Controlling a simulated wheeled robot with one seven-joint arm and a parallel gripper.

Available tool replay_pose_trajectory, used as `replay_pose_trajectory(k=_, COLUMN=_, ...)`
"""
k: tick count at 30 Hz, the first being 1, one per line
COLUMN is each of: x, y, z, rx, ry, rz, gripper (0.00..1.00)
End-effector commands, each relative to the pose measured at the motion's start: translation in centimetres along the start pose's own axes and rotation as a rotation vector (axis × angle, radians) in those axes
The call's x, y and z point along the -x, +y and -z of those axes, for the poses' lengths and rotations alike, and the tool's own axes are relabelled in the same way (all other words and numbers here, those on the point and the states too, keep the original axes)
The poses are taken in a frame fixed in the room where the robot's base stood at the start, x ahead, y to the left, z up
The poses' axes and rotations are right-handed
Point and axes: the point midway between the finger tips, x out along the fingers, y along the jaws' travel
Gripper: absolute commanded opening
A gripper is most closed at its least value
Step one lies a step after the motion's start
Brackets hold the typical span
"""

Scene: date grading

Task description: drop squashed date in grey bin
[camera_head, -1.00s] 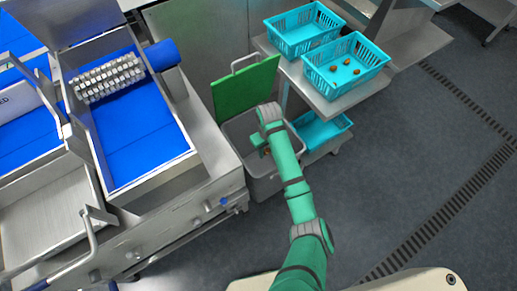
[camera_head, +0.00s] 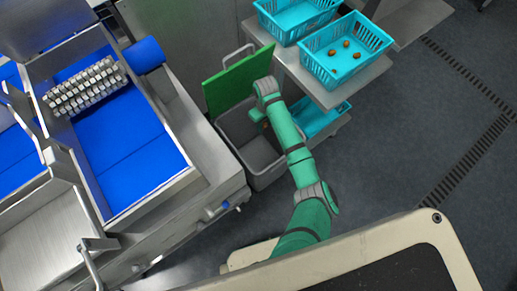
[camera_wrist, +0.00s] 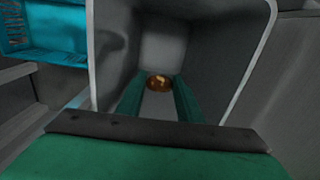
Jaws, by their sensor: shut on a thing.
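The squashed date (camera_wrist: 159,82) is brown and glossy. In the wrist view it sits between the tips of my two green fingers. My gripper (camera_wrist: 159,92) is shut on it and points down into the grey bin (camera_wrist: 250,62). In the head view the grey bin (camera_head: 262,160) stands on the floor with its green lid (camera_head: 238,80) raised at the back. My gripper (camera_head: 257,116) is at the bin's mouth there, partly hidden by my own wrist. The bin floor shows bare past the date in the wrist view.
A steel conveyor with a blue belt (camera_head: 130,150) stands left of the bin. Another turquoise basket (camera_head: 318,118) is lower, beside the bin. Open floor lies to the right.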

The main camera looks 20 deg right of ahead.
Motion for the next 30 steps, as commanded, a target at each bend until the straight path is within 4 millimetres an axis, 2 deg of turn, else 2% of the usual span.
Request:
replay_pose_trajectory(k=6, x=-1.6, y=-0.1, z=0.1, rx=0.002, ry=0.000, rz=0.000, gripper=0.22)
replay_pose_trajectory(k=17, x=-1.9, y=-0.2, z=0.2, rx=0.004, ry=0.001, rz=0.000, gripper=0.22)
replay_pose_trajectory(k=18, x=-1.9, y=-0.2, z=0.2, rx=0.004, ry=0.001, rz=0.000, gripper=0.40)
replay_pose_trajectory(k=20, x=-1.9, y=-0.2, z=0.2, rx=0.004, ry=0.001, rz=0.000, gripper=0.54)
replay_pose_trajectory(k=30, x=-1.7, y=-0.2, z=0.2, rx=0.004, ry=0.001, rz=0.000, gripper=0.55)
